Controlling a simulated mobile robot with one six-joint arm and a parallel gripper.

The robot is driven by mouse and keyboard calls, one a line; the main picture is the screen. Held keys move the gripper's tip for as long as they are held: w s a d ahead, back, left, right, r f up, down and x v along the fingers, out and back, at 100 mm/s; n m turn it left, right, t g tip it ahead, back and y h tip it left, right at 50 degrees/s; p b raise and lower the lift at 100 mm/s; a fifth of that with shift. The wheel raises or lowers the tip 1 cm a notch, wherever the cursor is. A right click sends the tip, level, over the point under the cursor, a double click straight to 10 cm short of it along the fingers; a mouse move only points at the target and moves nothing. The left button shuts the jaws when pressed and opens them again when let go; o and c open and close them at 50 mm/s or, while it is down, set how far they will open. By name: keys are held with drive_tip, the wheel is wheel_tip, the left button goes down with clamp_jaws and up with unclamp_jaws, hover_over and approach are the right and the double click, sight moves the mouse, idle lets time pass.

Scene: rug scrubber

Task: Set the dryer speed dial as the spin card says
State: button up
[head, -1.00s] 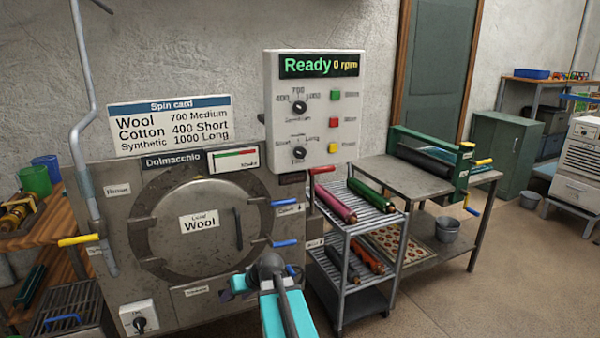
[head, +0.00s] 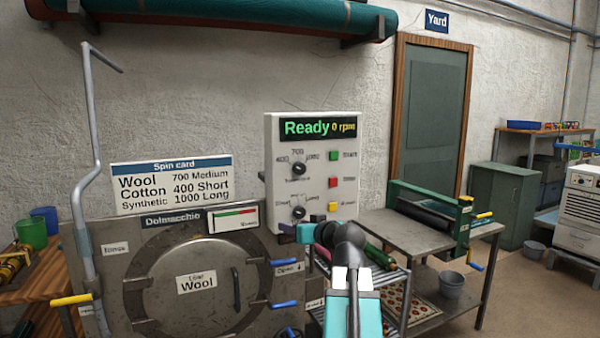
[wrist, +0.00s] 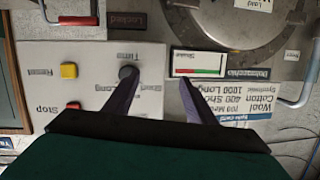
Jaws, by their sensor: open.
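The spin card (head: 172,186) on the wall reads Wool 700 Medium, Cotton 400 Short, Synthetic 1000 Long. The dryer door's load label (head: 197,283) reads Wool. The white control panel (head: 273,150) shows Ready 0 rpm. Its upper dial, the speed dial (head: 299,169), has 400, 700 and 1000 around it; I cannot tell where it points. The lower time dial (head: 298,212) also shows in the wrist view (wrist: 128,72), beside one fingertip. My gripper (wrist: 160,80) is open and empty, near the panel's lower edge; contact with that dial is unclear. The speed dial is not visible in the wrist view.
Green, red and yellow buttons (head: 333,182) line the panel's right side. Blue-handled levers (head: 284,262) stick out from the dryer below it. A roller rack (head: 398,297) and a metal table (head: 400,230) stand to the right. A bent pipe (head: 95,150) rises at left.

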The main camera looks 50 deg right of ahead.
sight(301, 169)
drive_tip(key=s+d+r+t+h, duration=0.1)
drive_tip(key=s+r, duration=0.2)
drive_tip(key=r, duration=0.4)
drive_tip(key=s+d+r+h, duration=0.1)
drive_tip(key=s+d+r, duration=0.1)
drive_tip(key=s+r, duration=0.2)
wheel_tip(301, 169, up, 4)
drive_tip(key=shift+s+f+t+h, duration=0.2)
drive_tip(key=shift+s+t+h, duration=0.1)
drive_tip(key=shift+t, duration=0.1)
drive_tip(key=p+x, duration=0.3)
drive_tip(key=x, duration=0.9)
drive_tip(key=shift+r, duration=0.1)
drive_tip(key=shift+p+x, duration=0.35)
drive_tip(key=shift+x, duration=0.6)
drive_tip(key=shift+a, duration=0.1)
